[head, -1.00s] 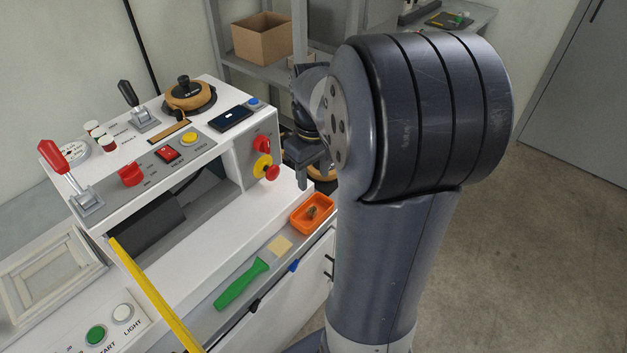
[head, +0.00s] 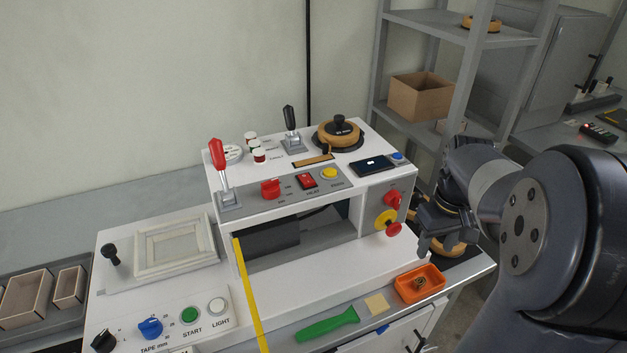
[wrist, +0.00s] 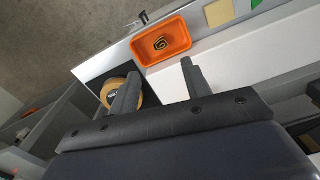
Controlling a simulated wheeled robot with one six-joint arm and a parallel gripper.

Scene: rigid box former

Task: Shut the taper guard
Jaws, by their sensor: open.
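No part is labelled as the taper guard, and I cannot tell for sure which part it is. A cream framed panel (head: 175,248) lies flat on the machine's left deck, behind the TAPE mm knob (head: 150,328). A black knob on a stem (head: 111,254) stands at its left. A dark panel (head: 272,238) shows inside the housing's front opening, with a yellow strip (head: 250,295) at the opening's left edge. My gripper (head: 432,240) is open and empty, right of the housing and well away from the framed panel. Its spread fingers (wrist: 158,82) show in the wrist view, touching nothing visible.
An orange tray (head: 437,283) holding a small part sits near my gripper; it shows in the wrist view (wrist: 186,36). A green-handled tool (head: 328,324) lies on the front ledge. A red lever (head: 222,170) and red-yellow stop button (head: 386,222) stick out. Shelving (head: 382,75) stands behind.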

